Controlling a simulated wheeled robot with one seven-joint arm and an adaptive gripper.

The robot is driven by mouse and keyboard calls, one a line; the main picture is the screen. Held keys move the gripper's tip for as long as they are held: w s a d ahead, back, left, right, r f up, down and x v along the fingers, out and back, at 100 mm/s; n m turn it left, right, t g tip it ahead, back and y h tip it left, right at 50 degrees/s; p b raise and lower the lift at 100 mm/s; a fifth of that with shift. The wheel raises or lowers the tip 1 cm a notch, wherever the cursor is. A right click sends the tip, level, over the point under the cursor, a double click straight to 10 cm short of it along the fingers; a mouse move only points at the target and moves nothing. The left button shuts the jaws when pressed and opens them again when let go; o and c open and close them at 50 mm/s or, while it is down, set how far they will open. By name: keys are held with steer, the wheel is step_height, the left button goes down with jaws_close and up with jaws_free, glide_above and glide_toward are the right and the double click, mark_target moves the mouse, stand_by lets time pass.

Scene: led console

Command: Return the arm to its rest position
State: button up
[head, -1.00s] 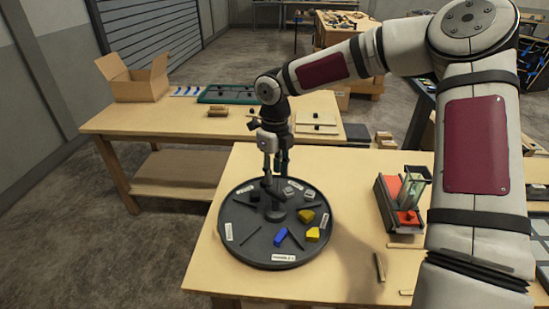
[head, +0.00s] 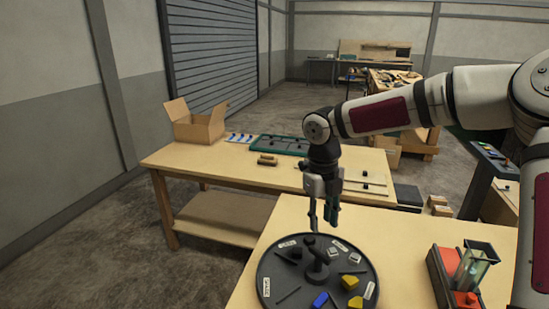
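My gripper (head: 322,224) hangs fingers down from my arm, over the round dark turntable tray (head: 268,262). Its two fingers are apart, with nothing visible between them. The tips are just above the dark centre post (head: 318,268) in this view, and I see no contact. My arm reaches in from the right, its forearm (head: 385,113) stretched out to the left, with the wrist bent down. The tray carries a blue block (head: 320,299), a yellow block (head: 350,282), another yellow piece, and dark and grey pieces. The picture's bottom edge cuts it off.
A red holder with a clear container (head: 474,265) stands on the near table (head: 410,245), right of the tray. The back table (head: 190,160) holds an open cardboard box (head: 196,122), a green tray (head: 279,145) and wooden blocks (head: 267,160). Bare floor lies at left.

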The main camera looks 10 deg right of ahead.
steer(key=s+r+n+t, duration=0.2)
steer(key=s+r+n, duration=0.3)
steer(key=s+n, duration=0.4)
steer(key=s+d+r+n+t, duration=0.1)
steer(key=s+r+n+t, duration=0.1)
steer(key=s+r+n, duration=0.3)
steer(key=s+r+n+t, duration=0.1)
steer(key=s+r+n, duration=0.4)
steer(key=s+n, duration=0.8)
steer(key=n, duration=0.4)
steer(key=shift+s+d+r+t+y, duration=0.2)
steer(key=shift+d+r+t+y, duration=0.05)
steer(key=shift+d+t+y, duration=0.15)
